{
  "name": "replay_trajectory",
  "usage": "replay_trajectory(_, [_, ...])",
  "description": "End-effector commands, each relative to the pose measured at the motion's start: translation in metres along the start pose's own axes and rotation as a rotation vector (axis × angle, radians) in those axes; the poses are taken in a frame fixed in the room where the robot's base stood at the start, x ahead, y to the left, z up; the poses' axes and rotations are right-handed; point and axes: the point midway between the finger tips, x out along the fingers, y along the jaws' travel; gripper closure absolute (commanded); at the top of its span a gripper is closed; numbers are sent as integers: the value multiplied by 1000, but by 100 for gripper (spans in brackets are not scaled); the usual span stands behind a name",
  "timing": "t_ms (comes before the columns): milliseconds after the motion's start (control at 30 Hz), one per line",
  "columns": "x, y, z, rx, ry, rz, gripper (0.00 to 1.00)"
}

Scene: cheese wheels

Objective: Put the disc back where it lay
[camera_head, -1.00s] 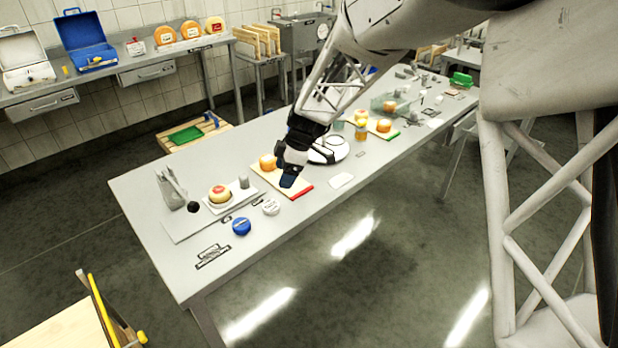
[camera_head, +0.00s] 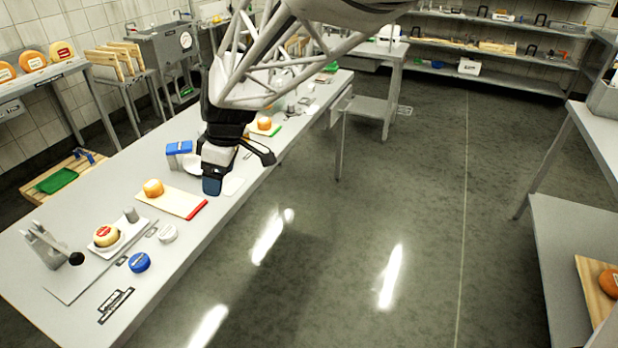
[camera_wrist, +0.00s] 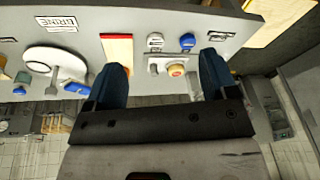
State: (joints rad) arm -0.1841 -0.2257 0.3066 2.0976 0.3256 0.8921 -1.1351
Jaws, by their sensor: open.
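A blue disc (camera_head: 139,262) and a white disc (camera_head: 167,233) lie apart at the table's near edge; which one the task means, I cannot tell. The blue disc also shows in the wrist view (camera_wrist: 187,40), near a pale shape that is probably the white disc (camera_wrist: 155,41). My gripper (camera_head: 240,172) is open and empty above the table, beyond the red-ended board (camera_head: 172,201). In the wrist view its dark blue fingers (camera_wrist: 162,60) are wide apart, with nothing held between them.
An orange cheese (camera_head: 153,188) sits on the red-ended board. A red-labelled cheese (camera_head: 106,236) stands on a white tray near a grey holder (camera_head: 45,245). A blue-topped object (camera_head: 179,148) and a round white plate (camera_wrist: 38,60) are near the gripper. Open floor lies right of the table.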

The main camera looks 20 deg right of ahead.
Motion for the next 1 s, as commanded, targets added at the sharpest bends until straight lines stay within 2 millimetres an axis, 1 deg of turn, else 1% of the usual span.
replay_trajectory(33, [-11, -8, 13, 51, -4, 18, 21])
replay_trajectory(200, [-38, -34, 56, 250, -21, 72, 21])
replay_trajectory(300, [-53, -50, 81, 368, -26, 107, 21])
replay_trajectory(500, [-73, -86, 130, 606, -28, 180, 21])
replay_trajectory(700, [-86, -122, 176, 841, -15, 259, 21])
replay_trajectory(800, [-88, -137, 196, 942, -6, 293, 21])
replay_trajectory(900, [-89, -149, 210, 1020, 3, 319, 21])
replay_trajectory(1000, [-90, -156, 219, 1071, 10, 338, 21])
